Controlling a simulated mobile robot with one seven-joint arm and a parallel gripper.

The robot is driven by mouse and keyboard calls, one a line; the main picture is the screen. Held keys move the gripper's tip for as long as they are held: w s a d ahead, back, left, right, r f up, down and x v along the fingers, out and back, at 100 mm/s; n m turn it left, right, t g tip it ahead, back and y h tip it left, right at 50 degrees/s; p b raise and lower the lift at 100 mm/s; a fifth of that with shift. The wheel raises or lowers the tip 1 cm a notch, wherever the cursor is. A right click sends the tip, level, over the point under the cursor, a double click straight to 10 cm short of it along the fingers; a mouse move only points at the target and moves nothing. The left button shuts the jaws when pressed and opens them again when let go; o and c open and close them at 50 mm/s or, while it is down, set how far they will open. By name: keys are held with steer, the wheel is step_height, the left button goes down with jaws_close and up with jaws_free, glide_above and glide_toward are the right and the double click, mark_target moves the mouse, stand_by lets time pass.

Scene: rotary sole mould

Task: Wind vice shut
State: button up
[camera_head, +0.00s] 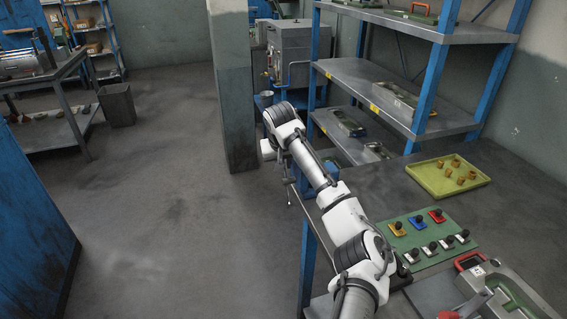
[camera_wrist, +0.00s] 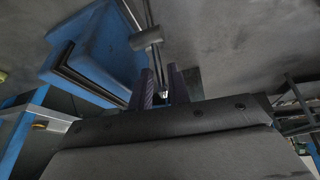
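The blue vice (camera_wrist: 95,62) shows at the upper left of the wrist view, with a dark jaw edge along its lower side. A grey screw head (camera_wrist: 147,38) stands out to its right. A thin handle bar (camera_wrist: 157,62) runs through the head and down between my fingers. My gripper (camera_wrist: 162,90) has its two dark ridged fingers close together on either side of the bar, and it looks shut on it. In the head view my arm hides most of the vice; a bit of blue (camera_head: 305,184) shows beside the wrist at the bench edge.
The grey bench (camera_head: 365,190) carries a yellow-green tray (camera_head: 418,173) of small orange parts and a green knob panel (camera_head: 425,240). A blue-framed shelf (camera_head: 345,75) stands behind, and a concrete pillar (camera_head: 232,90) to the left. The floor left of the bench is clear.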

steer(key=shift+x, duration=1.25)
jaws_close()
